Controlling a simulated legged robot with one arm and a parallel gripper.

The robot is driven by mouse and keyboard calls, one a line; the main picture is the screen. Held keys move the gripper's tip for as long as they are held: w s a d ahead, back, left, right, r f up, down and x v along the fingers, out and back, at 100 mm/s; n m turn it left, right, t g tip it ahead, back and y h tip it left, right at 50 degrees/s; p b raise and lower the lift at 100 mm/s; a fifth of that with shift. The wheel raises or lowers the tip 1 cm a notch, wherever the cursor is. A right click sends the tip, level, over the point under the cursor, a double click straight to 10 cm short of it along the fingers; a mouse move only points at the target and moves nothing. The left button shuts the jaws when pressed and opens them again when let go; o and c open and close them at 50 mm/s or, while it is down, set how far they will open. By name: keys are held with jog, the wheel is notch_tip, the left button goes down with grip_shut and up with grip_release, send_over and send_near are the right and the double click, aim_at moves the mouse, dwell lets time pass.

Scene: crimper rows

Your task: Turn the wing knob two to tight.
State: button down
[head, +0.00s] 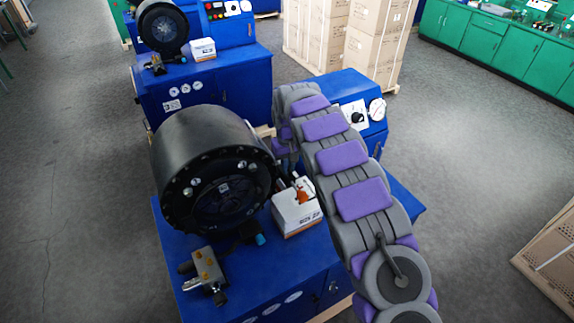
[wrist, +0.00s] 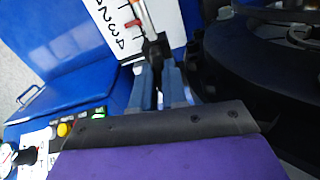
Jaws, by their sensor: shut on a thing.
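My gripper (wrist: 157,88) shows in the wrist view as two blue-grey fingers. They are shut on a small dark piece (wrist: 155,48) that has a pale and orange shaft (wrist: 144,16) rising from it. In the head view my arm reaches over the blue machine, and the fingers are hidden near the white box. An orange piece (head: 302,194) shows at that box. I cannot tell whether the held dark piece is wing knob two. A black knob on a white dial (wrist: 28,157) shows at the lower left of the wrist view, apart from the fingers.
The big black crimper head (head: 215,170) stands left of my arm. The white box (head: 297,212) sits beside it on the blue base. A valve block (head: 206,268) lies in front. Cartons (head: 375,40) stand behind.

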jog(key=m, duration=0.3)
jog(key=shift+s+f+m, duration=0.1)
jog(key=shift+s+m, duration=0.05)
jog(key=shift+m, duration=0.15)
jog(key=m, duration=0.4)
jog(key=shift+m, duration=0.3)
jog(key=m, duration=0.4)
jog(key=shift+b, duration=0.35)
jog(key=shift+m, duration=2.1)
jog(key=c, duration=1.3)
grip_release()
jog(key=shift+s+a+r, duration=0.1)
jog(key=shift+r, duration=0.1)
jog(key=shift+o, duration=0.7)
jog(key=shift+a, duration=0.1)
jog(key=shift+f, duration=0.15)
